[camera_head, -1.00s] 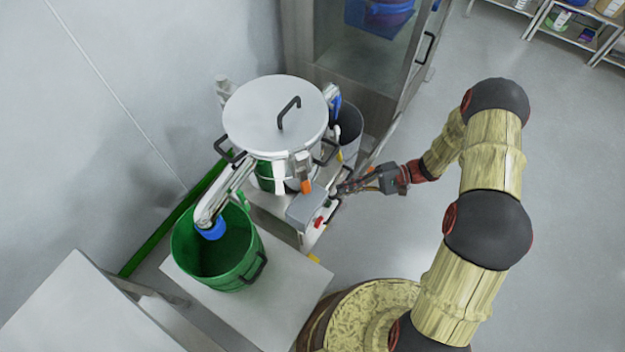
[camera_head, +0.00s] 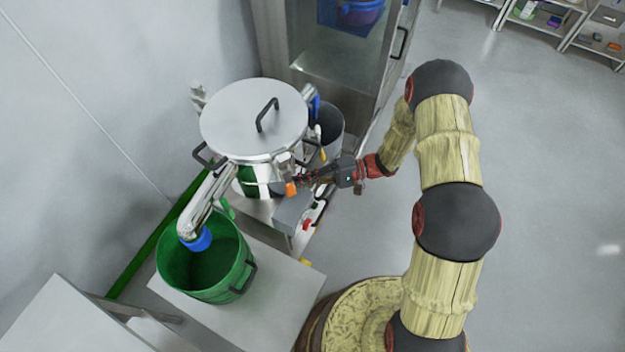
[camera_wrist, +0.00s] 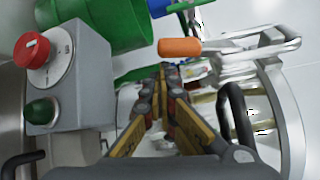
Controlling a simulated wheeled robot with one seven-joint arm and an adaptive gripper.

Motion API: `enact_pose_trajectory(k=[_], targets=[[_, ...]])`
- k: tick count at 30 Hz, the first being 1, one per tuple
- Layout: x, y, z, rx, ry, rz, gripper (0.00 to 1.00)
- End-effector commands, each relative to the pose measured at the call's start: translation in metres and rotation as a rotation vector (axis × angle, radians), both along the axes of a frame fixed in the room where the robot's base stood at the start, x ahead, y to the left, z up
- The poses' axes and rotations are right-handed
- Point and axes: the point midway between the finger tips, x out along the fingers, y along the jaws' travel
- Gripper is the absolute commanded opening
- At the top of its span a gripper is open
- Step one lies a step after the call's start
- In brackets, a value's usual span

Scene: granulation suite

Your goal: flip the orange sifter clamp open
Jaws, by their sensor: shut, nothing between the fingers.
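The orange sifter clamp (camera_head: 291,188) is on the front right side of the round steel sifter (camera_head: 255,120), below its lid. In the wrist view its orange tip (camera_wrist: 180,47) lies just beyond and right of my fingertips, joined to a bent metal lever (camera_wrist: 250,45). My gripper (camera_head: 310,178) is at the sifter's right side, close to the clamp. In the wrist view my gripper (camera_wrist: 168,75) has its fingers together and empty. Whether a fingertip touches the orange tip, I cannot tell.
A grey control box (camera_wrist: 75,75) with a red knob and green button stands left of my fingers. A black handle (camera_wrist: 238,115) is close on the right. A green bucket (camera_head: 205,265) stands below the sifter's spout. Open floor lies to the right.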

Motion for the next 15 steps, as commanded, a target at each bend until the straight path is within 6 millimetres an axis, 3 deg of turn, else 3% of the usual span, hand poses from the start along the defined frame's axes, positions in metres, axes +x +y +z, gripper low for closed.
enact_pose_trajectory(k=[15], targets=[[-0.0015,0.0094,-0.0004,-0.001,0.001,0.000,0.00]])
